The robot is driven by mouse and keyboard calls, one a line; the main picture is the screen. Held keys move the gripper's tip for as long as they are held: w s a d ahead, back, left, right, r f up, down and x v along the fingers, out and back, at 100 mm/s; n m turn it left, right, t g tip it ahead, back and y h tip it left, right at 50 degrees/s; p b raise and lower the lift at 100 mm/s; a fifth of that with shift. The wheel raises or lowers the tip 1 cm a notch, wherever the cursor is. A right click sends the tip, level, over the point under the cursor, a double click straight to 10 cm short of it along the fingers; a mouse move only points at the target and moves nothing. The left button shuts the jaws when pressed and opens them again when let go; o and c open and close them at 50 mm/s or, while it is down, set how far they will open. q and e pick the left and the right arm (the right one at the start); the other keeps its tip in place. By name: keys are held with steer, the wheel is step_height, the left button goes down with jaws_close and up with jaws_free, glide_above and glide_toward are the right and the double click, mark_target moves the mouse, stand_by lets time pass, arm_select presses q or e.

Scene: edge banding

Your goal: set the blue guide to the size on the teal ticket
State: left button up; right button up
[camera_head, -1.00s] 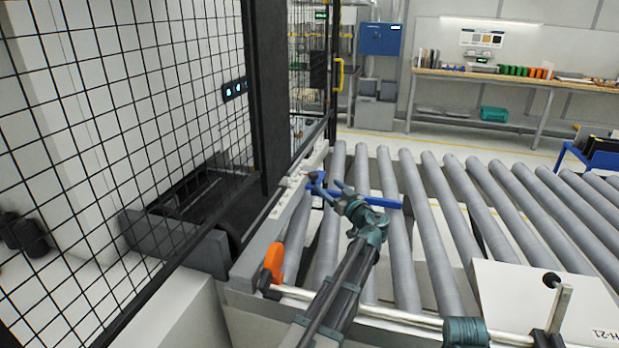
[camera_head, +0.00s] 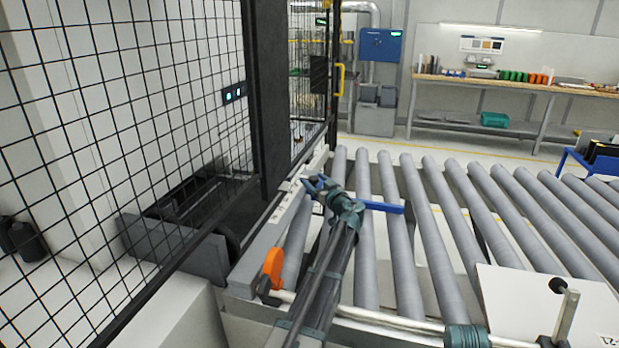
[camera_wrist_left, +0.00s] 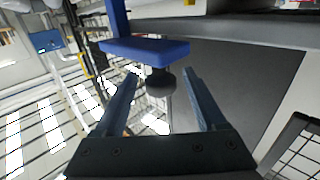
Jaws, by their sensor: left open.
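The blue guide (camera_head: 385,206) reaches over the rollers near the left rail in the head view. Its left part is partly hidden by my left gripper (camera_head: 314,184). In the left wrist view the guide shows as a blue block (camera_wrist_left: 150,48) with a dark round knob (camera_wrist_left: 160,82) below it. The open fingers of my left gripper (camera_wrist_left: 160,88) stand on either side of the knob, with gaps visible. A pale strip with dark marks (camera_head: 282,208) runs along the rail beside the guide. I cannot make out a teal ticket. My right gripper is not in view.
A black mesh fence (camera_head: 120,130) and dark post (camera_head: 265,100) stand left of the rail. An orange handle (camera_head: 272,267) is at the near rail end. A white panel (camera_head: 530,305) lies on the rollers (camera_head: 440,240) at right.

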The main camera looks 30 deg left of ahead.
arm_select(q)
steer(key=shift+x, duration=1.7)
jaws_close()
